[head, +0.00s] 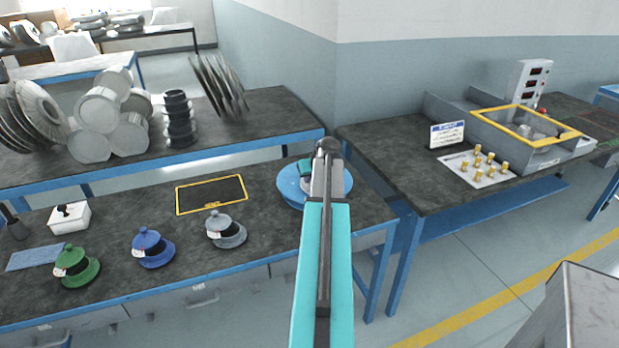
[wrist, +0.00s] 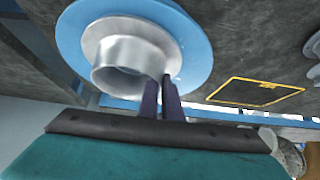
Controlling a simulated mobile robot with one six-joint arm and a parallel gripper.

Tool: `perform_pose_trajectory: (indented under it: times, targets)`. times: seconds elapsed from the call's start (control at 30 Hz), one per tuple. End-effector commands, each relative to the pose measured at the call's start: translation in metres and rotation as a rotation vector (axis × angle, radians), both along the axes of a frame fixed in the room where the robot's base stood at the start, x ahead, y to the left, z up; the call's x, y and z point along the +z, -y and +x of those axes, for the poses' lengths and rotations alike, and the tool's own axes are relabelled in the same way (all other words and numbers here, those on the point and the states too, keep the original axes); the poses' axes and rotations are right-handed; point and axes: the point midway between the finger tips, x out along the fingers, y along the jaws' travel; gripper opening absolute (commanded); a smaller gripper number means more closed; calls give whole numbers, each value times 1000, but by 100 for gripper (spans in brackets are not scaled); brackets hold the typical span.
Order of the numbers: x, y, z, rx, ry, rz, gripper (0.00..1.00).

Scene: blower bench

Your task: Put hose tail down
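The hose tail (wrist: 130,62) is a pale grey flanged piece with a short, wide pipe stub, seen large in the wrist view. It is over a round blue plate (wrist: 196,62); I cannot tell whether its flange touches the plate. In the head view the blue plate (head: 288,188) is at the bench's right end, and my arm hides most of the hose tail. My gripper (wrist: 164,82) has its two dark fingers close together at the stub's wall and appears shut on it. The gripper also shows in the head view (head: 328,150), from behind.
Grey (head: 226,232), blue (head: 152,248) and green (head: 76,267) flanged pieces stand along the bench front. A yellow-framed dark rectangle (head: 180,203) lies left of the plate. A second bench (head: 385,165) at right carries a yellow-rimmed box (head: 520,125) and brass fittings.

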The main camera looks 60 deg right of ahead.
Motion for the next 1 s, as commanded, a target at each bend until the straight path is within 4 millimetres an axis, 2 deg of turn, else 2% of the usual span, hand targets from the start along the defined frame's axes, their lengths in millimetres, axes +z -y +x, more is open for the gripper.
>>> perform_pose_trajectory:
  times: [0.33, 0.47, 1.0]
  targets:
    - [-1, 0, 1, 1, 1, -2, 0]
    - [-1, 0, 1, 1, 0, -1, 23]
    - [5, -3, -2, 1, 1, -2, 24]
